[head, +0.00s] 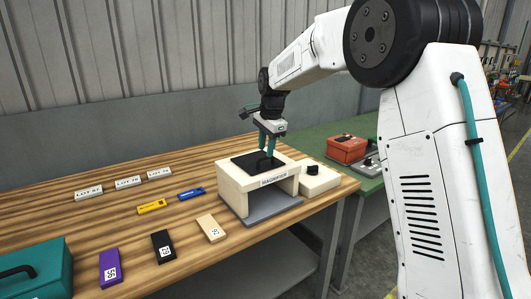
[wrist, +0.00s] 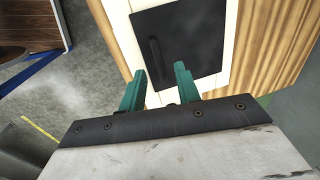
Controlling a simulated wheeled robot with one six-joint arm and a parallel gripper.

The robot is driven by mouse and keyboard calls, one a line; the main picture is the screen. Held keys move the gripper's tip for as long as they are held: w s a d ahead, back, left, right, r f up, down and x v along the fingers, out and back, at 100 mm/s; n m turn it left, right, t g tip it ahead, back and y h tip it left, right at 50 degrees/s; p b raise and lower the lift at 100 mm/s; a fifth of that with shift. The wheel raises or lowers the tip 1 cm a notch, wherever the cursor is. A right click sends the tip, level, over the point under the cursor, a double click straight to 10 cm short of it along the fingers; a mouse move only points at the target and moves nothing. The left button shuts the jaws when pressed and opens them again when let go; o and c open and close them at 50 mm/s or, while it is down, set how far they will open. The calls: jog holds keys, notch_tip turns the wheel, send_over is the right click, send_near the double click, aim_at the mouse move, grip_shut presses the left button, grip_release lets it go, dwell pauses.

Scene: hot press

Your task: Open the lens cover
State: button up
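The lens cover (head: 246,162) is a flat dark square panel on top of a cream box labelled MAGNIFIER (head: 233,187). The cover lies flat and shut, and in the wrist view (wrist: 200,45) it fills part of the box top. A dark bar handle (wrist: 155,52) stands near one edge of the cover. My gripper (head: 267,150) points down over the cover with its teal fingers apart. In the wrist view the open fingers (wrist: 159,69) are on either side of the handle's line, with nothing between them. I cannot tell whether the fingertips touch the cover.
Purple (head: 110,268), black (head: 163,246) and tan (head: 211,228) blocks lie left of the box. Yellow (head: 152,207) and blue (head: 190,193) pieces and lot plates (head: 128,183) lie behind. A cream unit with a black knob (head: 313,171) adjoins the box's right side.

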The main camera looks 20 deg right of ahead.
jog(key=shift+w+a+f, duration=0.1)
jog(key=shift+w+f, duration=0.1)
jog(key=shift+f, duration=1.05)
grip_shut()
jog(key=shift+r, duration=0.1)
